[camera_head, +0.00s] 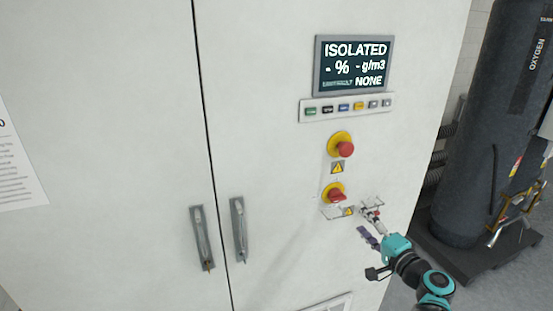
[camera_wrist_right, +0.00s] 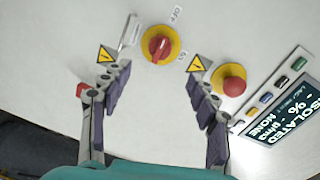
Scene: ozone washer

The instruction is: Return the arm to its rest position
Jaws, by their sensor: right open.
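My right arm reaches up from the lower right in the head view. Its gripper (camera_head: 370,227) is near the cabinet front, just below and right of the lower red rotary switch (camera_head: 335,195) on its yellow plate. In the right wrist view the gripper (camera_wrist_right: 158,95) is open and empty, its two dark-padded fingers spread wide. The rotary switch (camera_wrist_right: 159,44) shows beyond and between the fingertips, apart from them, near OFF and ON labels. The red mushroom button (camera_wrist_right: 230,82) lies beyond the right finger. My left gripper does not show.
A white cabinet (camera_head: 100,120) with two door handles (camera_head: 201,238) fills most of the head view. Its display (camera_head: 352,66) reads ISOLATED and NONE, with a button row (camera_head: 346,106) below. A dark oxygen cylinder (camera_head: 482,130) stands at right. Floor shows between cabinet and cylinder base.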

